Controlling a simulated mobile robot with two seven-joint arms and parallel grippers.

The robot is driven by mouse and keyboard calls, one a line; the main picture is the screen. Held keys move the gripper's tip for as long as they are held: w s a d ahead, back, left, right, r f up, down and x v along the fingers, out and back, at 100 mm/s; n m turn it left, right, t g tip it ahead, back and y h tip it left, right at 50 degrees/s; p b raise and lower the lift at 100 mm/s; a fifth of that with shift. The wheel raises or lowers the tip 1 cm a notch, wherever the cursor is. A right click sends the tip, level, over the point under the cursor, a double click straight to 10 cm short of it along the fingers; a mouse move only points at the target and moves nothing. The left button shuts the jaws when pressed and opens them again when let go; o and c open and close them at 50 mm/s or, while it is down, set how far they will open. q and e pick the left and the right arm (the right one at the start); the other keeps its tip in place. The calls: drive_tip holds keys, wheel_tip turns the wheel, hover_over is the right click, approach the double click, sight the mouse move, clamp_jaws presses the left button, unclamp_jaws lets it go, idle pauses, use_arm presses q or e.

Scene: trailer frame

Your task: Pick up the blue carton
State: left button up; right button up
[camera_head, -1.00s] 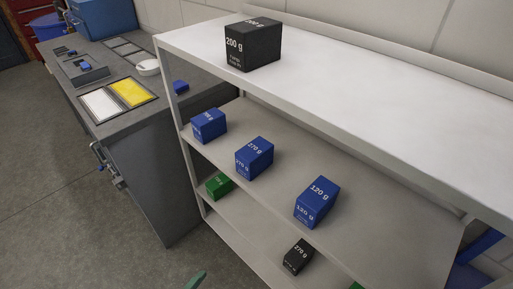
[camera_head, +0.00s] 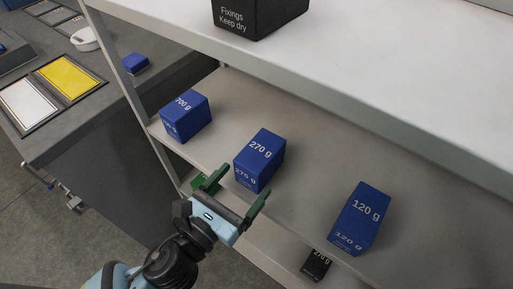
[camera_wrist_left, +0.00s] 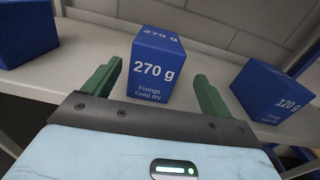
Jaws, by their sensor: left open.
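Three blue cartons stand on the middle shelf: one marked 700 g (camera_head: 186,117) at the left, one marked 270 g (camera_head: 260,160) in the middle, one marked 120 g (camera_head: 359,218) at the right. My left gripper (camera_head: 236,187) is open and empty, just in front of the 270 g carton. In the left wrist view the 270 g carton (camera_wrist_left: 157,68) appears between and beyond the two green fingers (camera_wrist_left: 155,88). Parts of the 700 g carton (camera_wrist_left: 27,32) and the 120 g carton (camera_wrist_left: 272,92) show at the sides. My right gripper is not in view.
A black carton (camera_head: 258,16) stands on the white top shelf (camera_head: 400,60) above. A grey workbench (camera_head: 95,115) with white and yellow panels adjoins at left. Bare shelf separates the blue cartons.

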sight(259, 157)
use_arm(q)
drive_tip(key=shift+w+r, duration=0.1)
drive_tip(key=shift+w+d, duration=0.15)
drive_tip(key=shift+d, duration=0.05)
drive_tip(key=shift+x, duration=0.85)
drive_tip(key=shift+a+x, duration=0.25)
drive_tip(key=shift+x, duration=1.95)
drive_tip(key=shift+w+d+r, duration=0.2)
drive_tip(key=shift+w+d, duration=0.1)
drive_tip(key=shift+w, duration=0.35)
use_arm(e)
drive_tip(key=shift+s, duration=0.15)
use_arm(q)
drive_tip(key=shift+c, duration=0.4)
